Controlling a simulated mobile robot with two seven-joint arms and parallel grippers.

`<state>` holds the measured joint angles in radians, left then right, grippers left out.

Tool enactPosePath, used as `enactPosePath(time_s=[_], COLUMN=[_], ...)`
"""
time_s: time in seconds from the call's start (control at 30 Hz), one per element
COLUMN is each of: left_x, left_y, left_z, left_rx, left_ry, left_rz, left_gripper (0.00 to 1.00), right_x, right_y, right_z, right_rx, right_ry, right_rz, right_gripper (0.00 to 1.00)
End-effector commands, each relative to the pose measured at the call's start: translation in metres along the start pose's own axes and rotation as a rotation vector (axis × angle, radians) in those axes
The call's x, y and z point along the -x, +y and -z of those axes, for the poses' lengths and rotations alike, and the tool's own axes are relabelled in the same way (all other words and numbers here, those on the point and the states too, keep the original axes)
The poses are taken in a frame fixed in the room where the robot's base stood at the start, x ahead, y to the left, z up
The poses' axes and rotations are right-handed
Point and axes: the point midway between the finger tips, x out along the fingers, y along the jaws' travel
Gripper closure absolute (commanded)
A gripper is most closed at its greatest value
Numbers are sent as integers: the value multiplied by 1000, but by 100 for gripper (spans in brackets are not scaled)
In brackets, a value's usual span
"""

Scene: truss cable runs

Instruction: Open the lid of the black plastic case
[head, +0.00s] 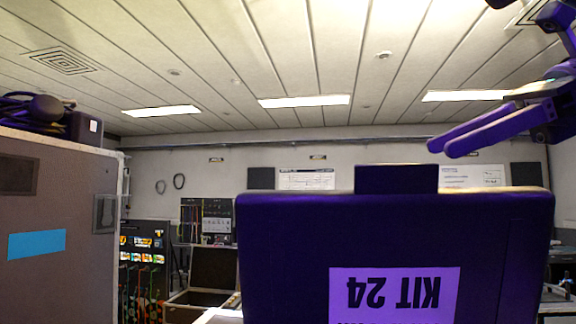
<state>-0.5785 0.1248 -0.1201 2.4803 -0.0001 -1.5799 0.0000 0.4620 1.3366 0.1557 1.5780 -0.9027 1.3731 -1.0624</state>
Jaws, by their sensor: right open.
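A dark, purple-tinted panel (280,260) fills the lower right middle, facing me, and looks like the lid of the case standing upright. It bears a light purple label (395,290) reading KIT 24 upside down. A dark tab (396,179) sticks up from its top edge. The case body and hinge are out of view. My right gripper (441,148) comes in from the upper right. Its two purple fingers are apart and empty, pointing left, above the panel's top edge in the picture. I cannot tell the depth between them. My left gripper is not in view.
At the left stands a large grey-brown case (70,200) with a blue label (37,244), dark coiled cable (35,108) on top. Behind are an open case (212,266) and a rack with coloured cables (145,255). The air above the panel's left part is free.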

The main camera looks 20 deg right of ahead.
Motion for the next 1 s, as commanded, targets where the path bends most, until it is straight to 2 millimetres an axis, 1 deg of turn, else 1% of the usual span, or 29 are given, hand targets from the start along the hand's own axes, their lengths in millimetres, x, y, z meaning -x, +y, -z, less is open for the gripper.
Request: enactPosePath(time_s=[0.03,0.2,0.3,0.4,0.6,0.8,1.0], left_x=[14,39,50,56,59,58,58], left_y=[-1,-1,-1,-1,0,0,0], left_z=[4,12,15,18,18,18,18], left_rx=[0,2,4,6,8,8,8], left_ry=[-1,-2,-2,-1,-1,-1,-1], left_rz=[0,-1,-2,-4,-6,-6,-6], left_gripper=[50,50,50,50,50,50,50], right_x=[-8,-41,-56,-67,-76,-77,-76], right_y=[-1,-1,-1,-1,0,0,0], right_z=[-6,-8,-7,-5,-1,0,0], right_rx=[-3,-5,-5,-5,-3,-3,-3], right_ry=[-1,-4,-5,-4,-3,-3,-3], right_rz=[-6,-6,-4,-3,-2,-2,-1], right_gripper=[57,57,57,57,57,59,81])
